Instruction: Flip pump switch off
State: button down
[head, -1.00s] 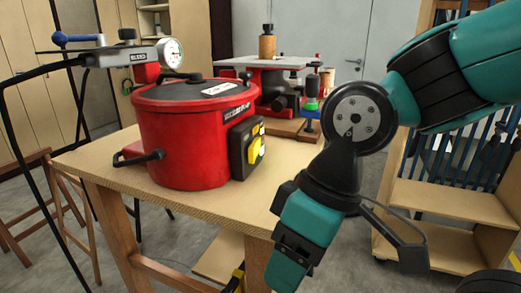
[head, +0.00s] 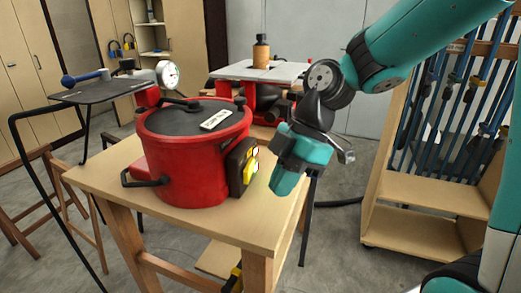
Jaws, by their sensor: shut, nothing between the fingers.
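A red round pump pot (head: 190,160) with a black lid stands on a light wooden table. The black switch box (head: 236,168) is on its right side. A yellow switch cover (head: 249,171) shows on the box's right face, with a small red part above it. Whether the switch is on or off is too small to tell. My teal gripper (head: 281,188) is just right of the switch box, pointing down, with a gap between them. It is shut and empty.
The table (head: 215,218) ends just right of the pot. A gauge (head: 167,74) and a dark plate (head: 100,90) are behind left. A machine with a grey top (head: 262,71) and a brown bottle (head: 261,50) stand behind. A wooden clamp rack (head: 430,190) is at right.

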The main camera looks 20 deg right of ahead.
aim_at(250, 171)
jog(key=w+d+r+n+y+p, duration=0.1)
jog(key=w+d+r+n+p, duration=0.3)
jog(key=d+n, duration=0.5)
jog(key=w+p, duration=0.2)
jog(key=w, duration=0.1)
jog(key=shift+w+d+y+p, duration=0.2)
jog(key=shift+d+y+p, duration=0.05)
jog(key=shift+y+p, duration=0.15)
jog(key=shift+f, duration=0.15)
jog(key=p+x, duration=0.2)
jog(key=x, duration=0.8)
jog(key=shift+a+p, duration=0.15)
jog(key=shift+p, duration=0.15)
jog(key=shift+w+a+r+p, duration=0.25)
jog(key=shift+w+a+p, duration=0.6)
jog(key=shift+a, duration=0.2)
jog(key=shift+w+a+f, duration=0.15)
jog(key=shift+w+a, duration=0.25)
jog(key=shift+a, duration=0.05)
jog(key=shift+f, duration=0.1)
